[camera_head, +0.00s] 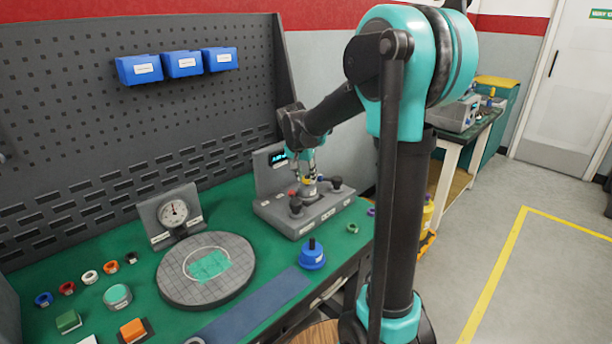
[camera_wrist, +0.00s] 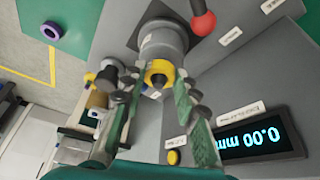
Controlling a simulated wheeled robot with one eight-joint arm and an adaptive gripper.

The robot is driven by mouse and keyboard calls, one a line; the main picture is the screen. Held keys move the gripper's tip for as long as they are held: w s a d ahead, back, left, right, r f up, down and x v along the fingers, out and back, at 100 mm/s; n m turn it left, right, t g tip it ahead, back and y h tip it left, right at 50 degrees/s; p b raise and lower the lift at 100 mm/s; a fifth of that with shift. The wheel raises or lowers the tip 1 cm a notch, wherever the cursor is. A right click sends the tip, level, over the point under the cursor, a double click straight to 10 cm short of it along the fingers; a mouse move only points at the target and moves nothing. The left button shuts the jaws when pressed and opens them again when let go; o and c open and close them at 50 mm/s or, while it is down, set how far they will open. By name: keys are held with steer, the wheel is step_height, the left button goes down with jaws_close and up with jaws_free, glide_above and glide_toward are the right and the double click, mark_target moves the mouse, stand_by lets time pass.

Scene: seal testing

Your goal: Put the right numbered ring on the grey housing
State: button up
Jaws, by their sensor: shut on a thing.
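The grey housing (camera_head: 309,191) stands on the grey test station (camera_head: 318,208) at the back right of the green bench. In the wrist view the grey housing (camera_wrist: 163,40) is a round grey body just beyond my fingertips. A yellow ring (camera_wrist: 159,72) sits between the fingertips, in line with the housing's end; I cannot tell whether it is fully seated. My gripper (camera_head: 308,168) points down above the housing. In the wrist view my gripper (camera_wrist: 156,83) is shut on the yellow ring. Ring numbers are not readable.
The station's display (camera_wrist: 258,140) reads 0.00 mm. A red-knobbed lever (camera_wrist: 203,22) is close by. Several coloured rings, including a white ring (camera_head: 90,277), lie at left. A green ring (camera_head: 352,228) and purple ring (camera_head: 371,211) lie at right. A blue housing (camera_head: 312,258) stands in front.

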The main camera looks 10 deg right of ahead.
steer(key=shift+f, duration=0.7)
stand_by(0.9)
steer(key=o, duration=0.9)
steer(key=shift+r, duration=4.5)
